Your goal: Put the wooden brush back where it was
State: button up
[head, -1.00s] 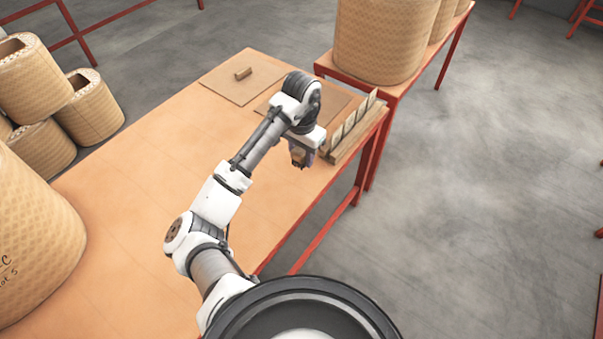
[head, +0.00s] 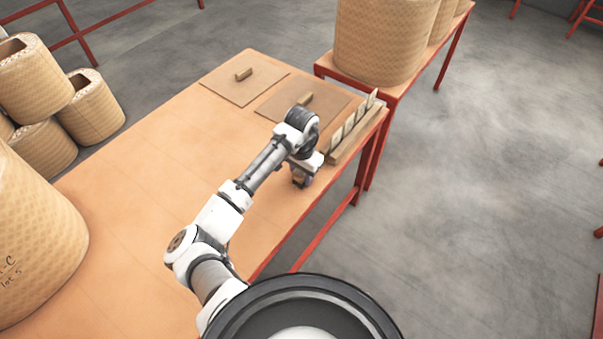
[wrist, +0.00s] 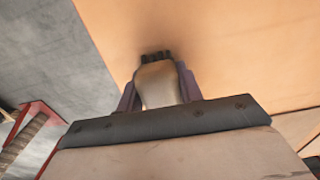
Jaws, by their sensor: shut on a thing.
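My gripper (head: 301,182) is over the near right part of the orange-brown table, close to its right edge. In the wrist view my gripper (wrist: 158,92) is shut on a pale wooden piece with dark bristles at its end, the wooden brush (wrist: 160,82). The bristles point away from the wrist over the table top. A soft shadow lies on the table beyond them; I cannot tell whether they touch it. In the head view the brush is mostly hidden by my wrist.
A wooden rack (head: 341,152) with several pale upright pieces stands along the right edge, just beyond my gripper. Two brown mats, a far one (head: 225,88) and a nearer one (head: 335,107), each bear a small wooden block. The table's middle is clear.

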jog(key=o, duration=1)
jog(key=shift+f, duration=0.1)
jog(key=shift+o, duration=0.2)
notch_tip(320, 180, up, 12)
jog(key=shift+r+b, duration=0.2)
jog(key=shift+b, duration=0.35)
